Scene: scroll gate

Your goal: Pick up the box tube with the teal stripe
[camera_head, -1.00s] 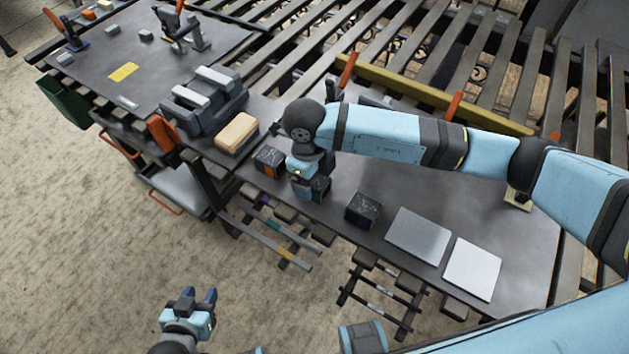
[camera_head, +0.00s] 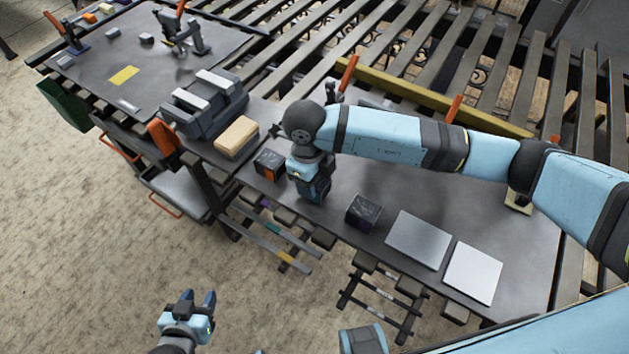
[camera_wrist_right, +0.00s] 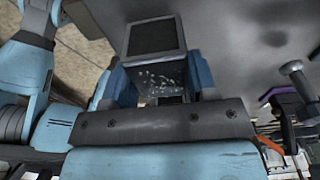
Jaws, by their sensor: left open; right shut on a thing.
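My right gripper (camera_head: 308,184) is shut on a dark box tube (camera_head: 319,191) over the front part of the table. In the right wrist view the tube's speckled side (camera_wrist_right: 160,78) sits between the blue fingers, with its dark square end (camera_wrist_right: 153,37) beyond them. Its stripe is mostly hidden by the gripper; I cannot clearly read its colour now. A box tube with an orange stripe (camera_head: 268,163) stands to the left. Another dark box tube (camera_head: 363,210) stands to the right, its stripe hardly visible. My left gripper (camera_head: 198,300) is open and empty over the floor.
A tan block (camera_head: 237,137) and a grey fixture (camera_head: 205,103) lie left of the tubes. Two flat plates, grey (camera_head: 418,238) and white (camera_head: 473,272), lie to the right. A rack with coloured marks (camera_head: 272,240) hangs at the table's front edge. Slatted rails (camera_head: 430,50) run behind.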

